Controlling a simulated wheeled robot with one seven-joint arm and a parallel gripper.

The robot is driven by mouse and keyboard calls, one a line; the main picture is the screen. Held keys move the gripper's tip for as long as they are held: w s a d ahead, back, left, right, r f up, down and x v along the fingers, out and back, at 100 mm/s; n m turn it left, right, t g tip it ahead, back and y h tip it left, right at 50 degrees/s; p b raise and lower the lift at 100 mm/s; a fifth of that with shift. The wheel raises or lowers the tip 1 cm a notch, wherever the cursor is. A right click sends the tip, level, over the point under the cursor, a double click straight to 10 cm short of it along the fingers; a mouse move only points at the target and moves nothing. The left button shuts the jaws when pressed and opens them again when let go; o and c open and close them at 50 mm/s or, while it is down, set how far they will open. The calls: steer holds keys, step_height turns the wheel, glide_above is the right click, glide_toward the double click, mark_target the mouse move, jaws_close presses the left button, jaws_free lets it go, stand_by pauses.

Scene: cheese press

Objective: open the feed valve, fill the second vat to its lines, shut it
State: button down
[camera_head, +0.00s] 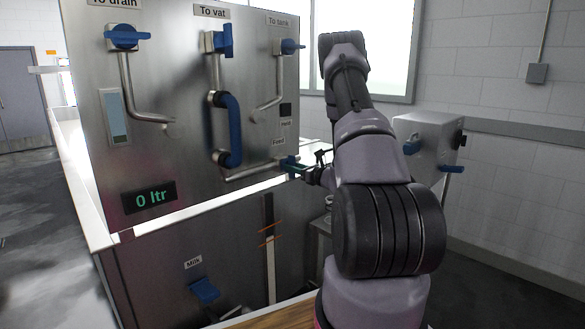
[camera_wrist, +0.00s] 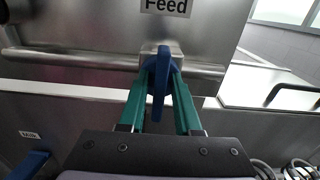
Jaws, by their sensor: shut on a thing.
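The feed valve handle (camera_wrist: 161,85) is blue and stands between my gripper's two green fingers (camera_wrist: 160,108) in the wrist view, under the "Feed" label (camera_wrist: 166,5). My gripper (camera_head: 296,169) is shut on this handle. In the head view the blue feed valve (camera_head: 288,161) is at the panel's lower right, partly hidden by my gripper. A vat front with a dark level strip (camera_head: 268,211) and two orange lines (camera_head: 270,235) shows below the panel. The panel display (camera_head: 149,197) reads "0 ltr".
The steel panel (camera_head: 190,120) carries other blue valves labelled "To drain" (camera_head: 126,37), "To vat" (camera_head: 225,40) and "To tank" (camera_head: 291,47). A blue "Milk" valve (camera_head: 205,290) is low on the front. A grey box with blue handles (camera_head: 428,140) stands at right.

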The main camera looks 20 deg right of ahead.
steer(key=c, duration=0.9)
jaws_free()
steer(key=shift+o, duration=0.2)
steer(key=v, duration=1.1)
